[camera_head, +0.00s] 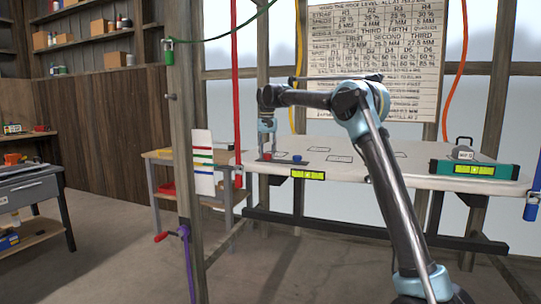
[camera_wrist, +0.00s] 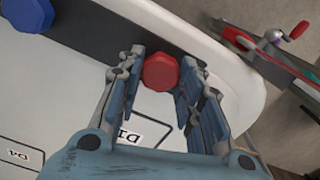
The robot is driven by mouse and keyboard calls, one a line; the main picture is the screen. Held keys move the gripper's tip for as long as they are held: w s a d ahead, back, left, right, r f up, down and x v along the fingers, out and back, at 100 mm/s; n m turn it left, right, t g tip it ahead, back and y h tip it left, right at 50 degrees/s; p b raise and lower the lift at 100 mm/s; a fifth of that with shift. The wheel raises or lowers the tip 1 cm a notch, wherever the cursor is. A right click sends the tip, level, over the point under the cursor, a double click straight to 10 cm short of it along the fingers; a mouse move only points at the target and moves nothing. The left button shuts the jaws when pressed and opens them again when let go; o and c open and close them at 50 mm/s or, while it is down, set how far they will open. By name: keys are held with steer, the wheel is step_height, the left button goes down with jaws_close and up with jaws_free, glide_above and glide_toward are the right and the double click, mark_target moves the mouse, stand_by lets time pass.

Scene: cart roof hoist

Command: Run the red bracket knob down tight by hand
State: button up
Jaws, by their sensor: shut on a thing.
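The red bracket knob (camera_wrist: 160,72) is a faceted red knob at the end of a dark bracket strip (camera_wrist: 100,30) near the rounded edge of the white roof panel (camera_wrist: 232,80). My gripper (camera_wrist: 162,62) is shut on the knob, with one finger on each side of it. In the head view, my gripper (camera_head: 267,147) points down at the panel's left end, with the red knob (camera_head: 267,156) just below it. The knob's underside and thread are hidden.
A blue knob (camera_wrist: 28,14) sits further along the same strip. A red-handled crank (camera_wrist: 298,30) is beyond the panel edge. A yellow-green level (camera_head: 308,175) is at the panel's front edge. A teal box (camera_head: 500,169) and grey weight (camera_head: 463,153) are at the right.

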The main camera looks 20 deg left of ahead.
steer(key=m, duration=0.4)
steer(key=shift+m, duration=0.3)
steer(key=m, duration=0.3)
steer(key=shift+m, duration=0.4)
steer(key=m, duration=0.3)
steer(key=shift+m, duration=2)
steer(key=o, duration=1.1)
steer(key=shift+c, duration=0.2)
